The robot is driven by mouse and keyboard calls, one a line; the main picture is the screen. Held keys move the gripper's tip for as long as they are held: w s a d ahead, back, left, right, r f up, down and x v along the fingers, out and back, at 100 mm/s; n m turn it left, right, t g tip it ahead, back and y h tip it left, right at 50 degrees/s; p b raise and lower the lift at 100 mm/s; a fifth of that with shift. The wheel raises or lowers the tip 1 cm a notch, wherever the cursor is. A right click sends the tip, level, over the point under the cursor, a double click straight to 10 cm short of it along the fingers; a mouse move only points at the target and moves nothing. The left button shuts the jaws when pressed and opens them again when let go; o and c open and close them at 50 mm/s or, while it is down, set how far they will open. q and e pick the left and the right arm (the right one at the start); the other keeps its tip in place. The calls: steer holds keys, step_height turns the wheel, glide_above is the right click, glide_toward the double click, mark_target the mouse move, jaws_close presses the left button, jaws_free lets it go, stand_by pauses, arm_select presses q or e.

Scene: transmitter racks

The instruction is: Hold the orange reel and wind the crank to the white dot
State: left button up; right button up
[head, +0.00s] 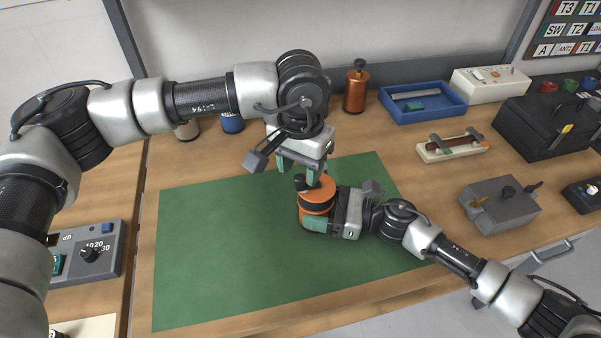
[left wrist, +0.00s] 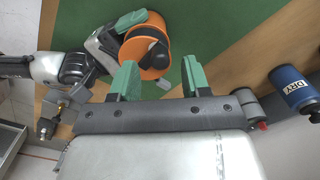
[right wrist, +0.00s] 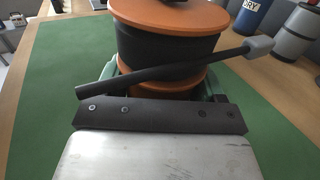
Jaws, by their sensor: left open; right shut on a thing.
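The orange reel (head: 318,193), with a dark winding between its flanges, stands on the green mat (head: 220,250). My right gripper (head: 316,212) is shut on the reel from the right, low on its body. My left gripper (head: 299,171) is open above the reel's top, its green fingers pointing down and empty. In the left wrist view a dark knob, seemingly the crank's (left wrist: 156,55), stands on the reel (left wrist: 137,52) beyond the fingers. In the right wrist view a dark rod with a grey end (right wrist: 190,67) crosses before the reel (right wrist: 165,20). I cannot make out the white dot.
A copper-coloured cylinder (head: 355,90), a blue tray (head: 422,103) and a white box (head: 490,81) stand at the back. A fuse-like part on a cream base (head: 450,149), a grey box (head: 500,204) and a black case (head: 550,128) are at the right. The mat's left half is clear.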

mark_target(301, 176)
steer(key=shift+s, duration=0.1)
arm_select(q)
step_height(301, 176, up, 9)
steer(key=shift+r, duration=0.2)
arm_select(e)
steer(key=o, duration=1.2)
steer(key=shift+o, duration=0.2)
